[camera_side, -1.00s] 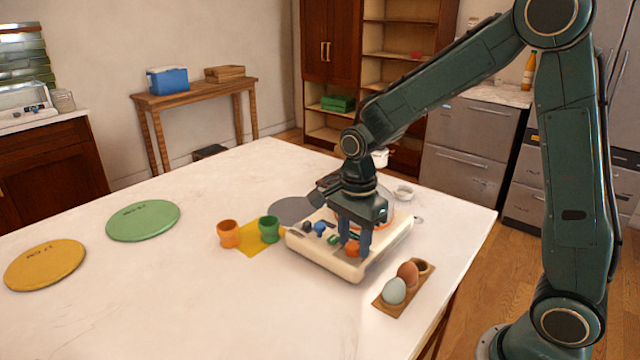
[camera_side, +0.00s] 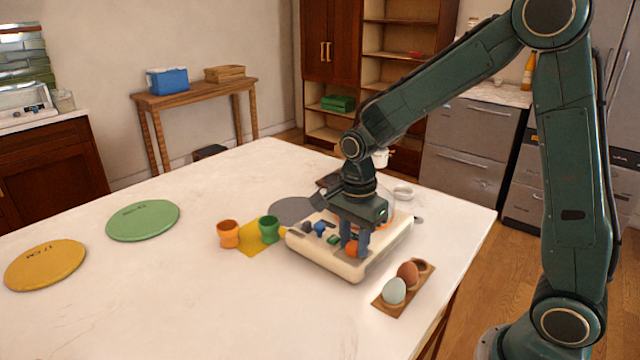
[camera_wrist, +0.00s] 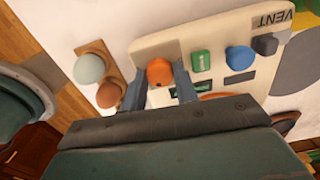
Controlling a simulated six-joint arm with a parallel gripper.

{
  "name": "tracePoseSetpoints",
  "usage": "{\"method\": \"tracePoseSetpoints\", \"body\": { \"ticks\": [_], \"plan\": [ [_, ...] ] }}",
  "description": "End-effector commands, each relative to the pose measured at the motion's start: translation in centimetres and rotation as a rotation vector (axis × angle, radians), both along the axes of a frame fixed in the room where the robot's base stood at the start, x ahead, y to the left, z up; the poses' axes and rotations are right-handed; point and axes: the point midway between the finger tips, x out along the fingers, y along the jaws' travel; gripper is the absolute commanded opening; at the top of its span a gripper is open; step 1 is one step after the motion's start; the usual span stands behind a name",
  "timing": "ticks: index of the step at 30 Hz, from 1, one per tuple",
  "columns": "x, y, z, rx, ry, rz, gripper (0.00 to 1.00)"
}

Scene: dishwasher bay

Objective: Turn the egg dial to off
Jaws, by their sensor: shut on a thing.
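An orange dial (camera_side: 352,250) sits on the front right of a cream appliance panel (camera_side: 340,268). It also shows in the wrist view (camera_wrist: 160,70), with a small dark mark on its face. My gripper (camera_side: 355,244) points down over the panel with its blue-grey fingers on both sides of the orange dial, shut on it. A green switch (camera_wrist: 201,61), a blue knob (camera_wrist: 239,58) and a dark grey knob (camera_wrist: 265,44) line the same panel. The dial's own label is hidden or too small to read.
A wooden holder (camera_side: 378,303) with a pale egg (camera_side: 394,291) and a brown egg (camera_side: 407,272) stands right of the panel. Orange (camera_side: 228,234) and green (camera_side: 269,229) egg cups stand left. The table's left front is mostly clear, apart from yellow and green discs.

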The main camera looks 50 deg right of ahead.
Motion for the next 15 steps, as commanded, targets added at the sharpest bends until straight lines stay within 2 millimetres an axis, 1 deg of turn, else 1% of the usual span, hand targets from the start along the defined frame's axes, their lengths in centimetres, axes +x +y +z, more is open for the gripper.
{"method": "tracePoseSetpoints", "body": {
  "ticks": [8, 15],
  "plan": [
    [0.02, 0.00, 0.07, 0.000, -0.001, 0.173, 0.07],
    [0.02, 0.01, 0.09, 0.000, -0.001, 0.391, 0.07]
  ]
}}
